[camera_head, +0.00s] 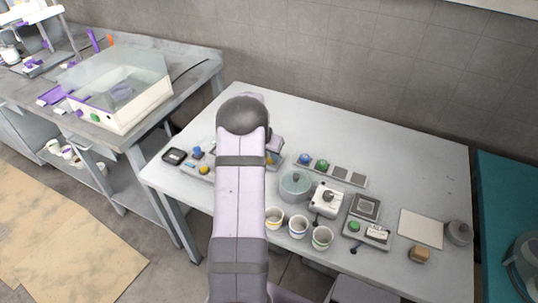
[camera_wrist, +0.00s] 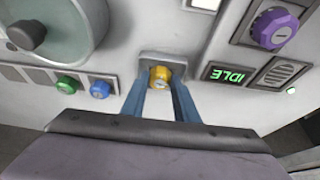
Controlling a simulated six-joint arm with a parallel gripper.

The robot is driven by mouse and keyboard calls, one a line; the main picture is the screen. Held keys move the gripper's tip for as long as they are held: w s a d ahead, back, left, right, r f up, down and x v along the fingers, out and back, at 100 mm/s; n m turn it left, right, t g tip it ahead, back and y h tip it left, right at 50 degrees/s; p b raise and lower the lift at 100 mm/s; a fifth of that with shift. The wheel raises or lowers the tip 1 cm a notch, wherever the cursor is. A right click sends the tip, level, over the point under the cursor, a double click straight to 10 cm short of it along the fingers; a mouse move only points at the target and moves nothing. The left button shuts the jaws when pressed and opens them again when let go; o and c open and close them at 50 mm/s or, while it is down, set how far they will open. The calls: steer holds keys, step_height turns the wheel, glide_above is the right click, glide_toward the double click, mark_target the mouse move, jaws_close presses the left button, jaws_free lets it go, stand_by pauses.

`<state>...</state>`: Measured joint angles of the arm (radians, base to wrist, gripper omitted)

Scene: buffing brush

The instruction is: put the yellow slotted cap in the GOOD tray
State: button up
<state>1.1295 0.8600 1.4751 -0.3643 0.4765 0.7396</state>
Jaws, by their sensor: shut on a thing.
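In the wrist view the yellow slotted cap (camera_wrist: 160,76) is between the tips of my gripper (camera_wrist: 160,84), whose blue fingers are shut on it. The cap is at a grey square recess (camera_wrist: 162,58) in a pale machine front; I cannot tell whether it still touches the recess. In the head view my own arm hides the gripper and this cap. A dark tray (camera_head: 174,156) lies at the table's left end and a grey square tray (camera_head: 366,206) right of centre.
The wrist view shows a purple knob (camera_wrist: 275,28), an IDLE display (camera_wrist: 228,75), a green cap (camera_wrist: 67,84) and a blue cap (camera_wrist: 100,89). In the head view a round pot (camera_head: 295,185) and several cups (camera_head: 299,227) stand right of my arm. The table's back right is clear.

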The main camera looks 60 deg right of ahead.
steer(key=shift+f, duration=0.2)
steer(key=shift+f, duration=0.15)
steer(key=o, duration=0.7)
steer(key=shift+o, duration=0.2)
steer(key=shift+r, duration=0.3)
steer(key=b+v, duration=0.3)
steer(key=v, duration=0.8)
steer(key=shift+a+r, duration=0.25)
steer(key=shift+r, duration=0.05)
